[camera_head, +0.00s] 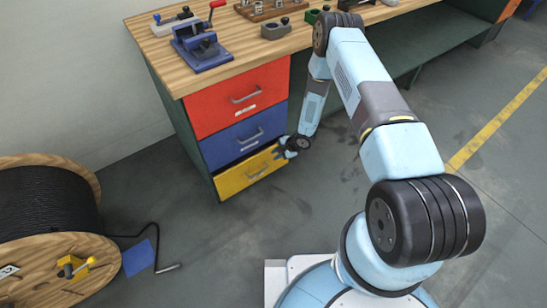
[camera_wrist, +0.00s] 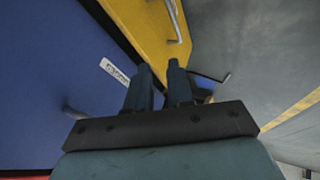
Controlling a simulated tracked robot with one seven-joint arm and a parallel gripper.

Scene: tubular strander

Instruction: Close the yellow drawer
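The yellow drawer (camera_head: 249,174) is the lowest of the drawers under the wooden bench, with a grey handle on its front. It stands a little forward of the blue drawer, with a dark gap above it. In the wrist view the yellow drawer (camera_wrist: 154,30) is at the top, and its handle (camera_wrist: 176,19) is beyond my fingertips. My gripper (camera_head: 281,150) is by the upper right end of the yellow drawer. In the wrist view my gripper (camera_wrist: 160,75) shows two dark fingers apart, with nothing between them. I cannot tell whether it touches the drawer.
The blue drawer (camera_head: 243,137) and red drawer (camera_head: 238,100) above look shut. The floor before the drawers is clear.

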